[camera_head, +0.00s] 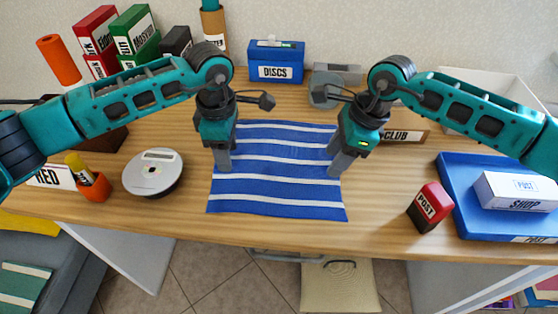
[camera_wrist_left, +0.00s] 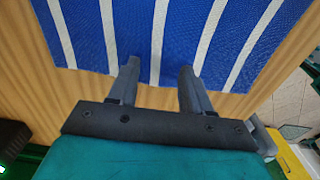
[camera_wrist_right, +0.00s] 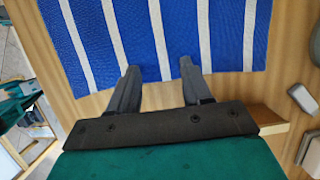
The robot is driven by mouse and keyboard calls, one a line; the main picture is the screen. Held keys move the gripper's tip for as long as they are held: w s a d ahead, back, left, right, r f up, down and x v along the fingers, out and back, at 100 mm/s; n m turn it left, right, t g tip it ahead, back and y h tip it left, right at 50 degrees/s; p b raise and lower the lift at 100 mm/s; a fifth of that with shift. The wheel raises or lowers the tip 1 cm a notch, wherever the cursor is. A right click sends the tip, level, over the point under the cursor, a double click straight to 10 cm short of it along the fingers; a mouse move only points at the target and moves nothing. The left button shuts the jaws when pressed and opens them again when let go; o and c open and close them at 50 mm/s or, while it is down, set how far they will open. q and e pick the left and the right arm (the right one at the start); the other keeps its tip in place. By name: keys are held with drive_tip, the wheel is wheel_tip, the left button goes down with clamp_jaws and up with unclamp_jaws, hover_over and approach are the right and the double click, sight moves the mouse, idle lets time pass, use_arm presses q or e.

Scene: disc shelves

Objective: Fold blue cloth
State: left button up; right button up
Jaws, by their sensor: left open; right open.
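The blue cloth (camera_head: 280,172) with white stripes lies flat and spread out on the wooden table, near its front edge. My left gripper (camera_head: 223,163) is over the cloth's left edge, pointing down and open. In the left wrist view its fingertips (camera_wrist_left: 158,72) reach the cloth's edge (camera_wrist_left: 200,30), with nothing seen between them. My right gripper (camera_head: 338,166) is over the cloth's right edge, also pointing down and open. In the right wrist view its fingertips (camera_wrist_right: 160,72) reach the opposite edge of the cloth (camera_wrist_right: 180,30). I cannot tell whether either gripper touches the cloth.
A white round disc player (camera_head: 153,175) and an orange cup (camera_head: 93,186) stand left of the cloth. A red POST box (camera_head: 430,207) and a blue tray (camera_head: 462,222) are at the right. A blue DISCS box (camera_head: 276,63) stands behind. Bare table lies around the cloth.

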use_arm(q)
drive_tip(key=shift+s, duration=0.1)
clamp_jaws()
use_arm(e)
drive_tip(key=shift+s+f, duration=0.1)
drive_tip(key=shift+f, duration=0.05)
clamp_jaws()
idle(0.6)
